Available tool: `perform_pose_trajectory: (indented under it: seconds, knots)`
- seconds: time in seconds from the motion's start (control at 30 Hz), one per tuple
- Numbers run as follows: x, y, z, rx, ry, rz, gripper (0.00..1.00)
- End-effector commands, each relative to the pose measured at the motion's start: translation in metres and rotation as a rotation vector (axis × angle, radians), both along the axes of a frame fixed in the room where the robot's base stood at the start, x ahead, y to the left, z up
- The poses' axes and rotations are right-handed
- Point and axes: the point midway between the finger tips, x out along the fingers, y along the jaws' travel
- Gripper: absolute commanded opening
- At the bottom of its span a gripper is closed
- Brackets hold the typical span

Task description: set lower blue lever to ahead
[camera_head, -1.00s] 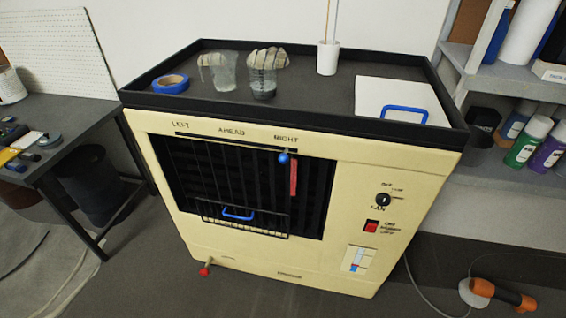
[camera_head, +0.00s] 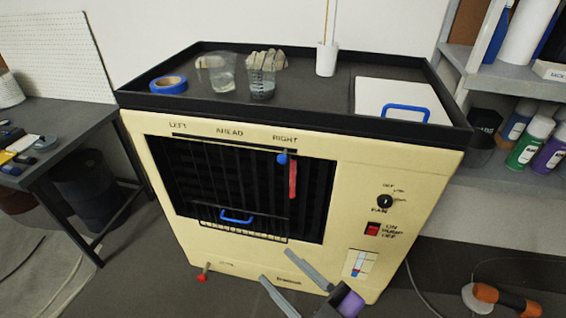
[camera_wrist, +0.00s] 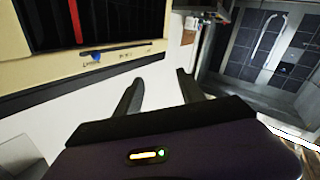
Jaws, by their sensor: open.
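A cream cabinet (camera_head: 350,190) has LEFT, AHEAD and RIGHT marked along a dark slot near its top edge. A blue knob (camera_head: 281,159) hangs at the right end of the slot, under RIGHT. A blue mark by a dark bar (camera_wrist: 96,56) shows in the wrist view; I cannot tell whether it is the same knob. A blue handle (camera_head: 237,217) is low in the dark grille opening. My gripper (camera_head: 276,264) is open and empty, low before the cabinet, below and apart from the knob. Its spread fingers (camera_wrist: 160,76) also show in the wrist view.
A red strip (camera_head: 293,179) hangs just right of the knob. A red-tipped stub (camera_head: 202,277) sticks out at the cabinet's lower left. A black tray top (camera_head: 310,85) bears cups and blue tape. A table (camera_head: 50,135) stands left; the floor in front is free.

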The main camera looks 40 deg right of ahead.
Motion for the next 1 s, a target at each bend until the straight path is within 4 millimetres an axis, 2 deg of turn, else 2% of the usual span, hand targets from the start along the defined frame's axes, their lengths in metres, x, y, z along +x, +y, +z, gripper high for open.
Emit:
perform_pose_trajectory:
  seconds: [0.03, 0.17, 0.3, 0.4, 0.5, 0.6, 0.7, 0.87, 1.0]
  knots:
    - [0.02, -0.002, 0.002, -0.043, -0.02, -0.013, 0.46]
    - [0.066, -0.013, 0.01, -0.167, -0.038, -0.073, 0.46]
    - [0.113, -0.034, 0.023, -0.299, -0.037, -0.179, 0.46]
    - [0.14, -0.054, 0.035, -0.386, -0.021, -0.278, 0.46]
    - [0.159, -0.077, 0.045, -0.462, 0.012, -0.387, 0.46]
    - [0.166, -0.105, 0.047, -0.53, 0.075, -0.504, 0.46]
    - [0.158, -0.126, 0.035, -0.588, 0.153, -0.583, 0.46]
    - [0.151, -0.14, 0.027, -0.612, 0.209, -0.633, 0.46]
    - [0.161, -0.147, 0.028, -0.613, 0.212, -0.635, 0.46]
